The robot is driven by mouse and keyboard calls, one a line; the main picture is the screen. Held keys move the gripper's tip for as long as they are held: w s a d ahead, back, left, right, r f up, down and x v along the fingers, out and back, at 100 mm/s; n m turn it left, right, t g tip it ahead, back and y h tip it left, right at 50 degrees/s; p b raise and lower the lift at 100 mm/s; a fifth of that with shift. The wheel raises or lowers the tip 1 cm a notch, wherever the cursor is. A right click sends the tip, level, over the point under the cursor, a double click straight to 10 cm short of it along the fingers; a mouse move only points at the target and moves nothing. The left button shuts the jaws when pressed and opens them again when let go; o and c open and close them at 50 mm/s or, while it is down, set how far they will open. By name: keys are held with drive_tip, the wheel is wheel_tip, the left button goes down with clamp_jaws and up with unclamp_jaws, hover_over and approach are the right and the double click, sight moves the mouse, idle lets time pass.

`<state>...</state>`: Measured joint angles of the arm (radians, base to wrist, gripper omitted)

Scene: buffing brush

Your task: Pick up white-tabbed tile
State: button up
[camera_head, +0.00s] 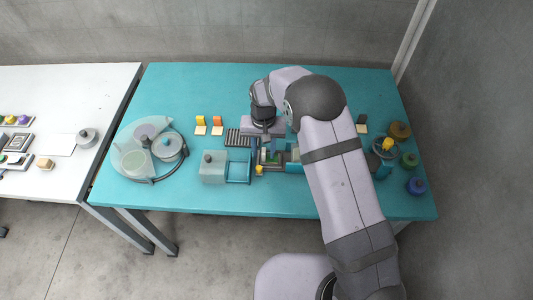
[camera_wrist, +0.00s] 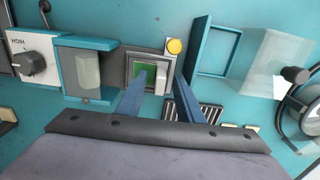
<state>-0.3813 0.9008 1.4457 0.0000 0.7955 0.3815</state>
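In the wrist view, a white block (camera_wrist: 161,79), which looks like the white tab, stands next to a green surface (camera_wrist: 146,70) inside a square grey-framed holder (camera_wrist: 131,60). I cannot make out the tile's full outline, as a finger covers part of it. My gripper (camera_wrist: 162,76) has its two blue fingers apart over the holder, one on each side of the white block, with a visible gap. In the head view my gripper (camera_head: 264,147) points down at the holder; the green surface (camera_head: 271,157) shows just beside it, and the tab is too small to tell.
A teal frame (camera_head: 238,168) and a clear box (camera_head: 212,168) stand left in the head view; a ribbed black rack (camera_head: 238,138) lies behind. Yellow-tabbed (camera_head: 200,124) and orange-tabbed (camera_head: 217,125) tiles stand farther back.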

sight(264, 150)
clamp_jaws()
wheel_tip(264, 150, up, 10)
drive_tip(key=b, duration=0.3)
drive_tip(key=s+a+m+b, duration=0.3)
drive_tip(key=a+m, duration=0.5)
drive_tip(key=m, duration=1)
drive_tip(key=shift+s+a+f+b, duration=0.25)
drive_tip(key=shift+s+b, duration=0.05)
drive_tip(key=shift+s, duration=0.2)
